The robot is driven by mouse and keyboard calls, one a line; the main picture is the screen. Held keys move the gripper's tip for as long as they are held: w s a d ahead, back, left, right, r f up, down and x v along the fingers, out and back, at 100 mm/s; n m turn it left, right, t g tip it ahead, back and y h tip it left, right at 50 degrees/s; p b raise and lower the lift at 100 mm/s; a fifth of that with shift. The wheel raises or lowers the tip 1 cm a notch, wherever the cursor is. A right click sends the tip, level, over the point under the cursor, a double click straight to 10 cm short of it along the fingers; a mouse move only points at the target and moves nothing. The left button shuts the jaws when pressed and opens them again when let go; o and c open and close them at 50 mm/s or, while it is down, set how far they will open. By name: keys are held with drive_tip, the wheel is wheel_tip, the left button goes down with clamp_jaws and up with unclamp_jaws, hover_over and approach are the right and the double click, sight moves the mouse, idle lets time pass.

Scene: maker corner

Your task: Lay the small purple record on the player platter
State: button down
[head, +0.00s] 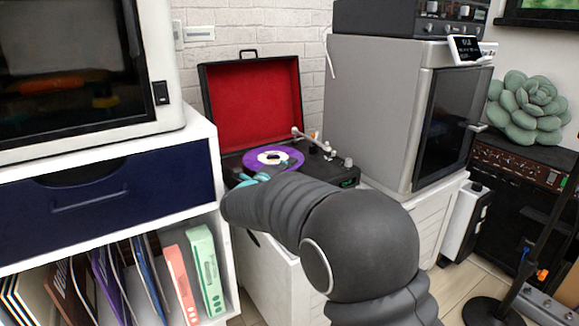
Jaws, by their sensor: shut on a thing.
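The small purple record (266,167) has a pale centre label and lies flat or nearly flat over the open record player (346,172). It covers the platter, and I cannot tell whether it touches the platter or is held just above it. My gripper (257,177) is at the record's near left edge, shut on it. Only its teal fingertips show; my arm hides the rest of the gripper and the player's front. The player's tonearm (312,141) is at the right, near the record.
The player's red-lined lid (256,103) stands open behind. A grey 3D-printer-like box (370,105) stands close on the right. A white shelf unit (214,170) with a navy drawer (110,200) is close on the left. A black stand (490,311) is at lower right.

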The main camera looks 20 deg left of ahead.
drive_tip(key=shift+f, duration=0.2)
idle(0.7)
drive_tip(key=c, duration=1.2)
unclamp_jaws()
drive_tip(key=shift+c, duration=0.2)
drive_tip(key=shift+f, duration=0.3)
wheel_tip(320, 180, up, 11)
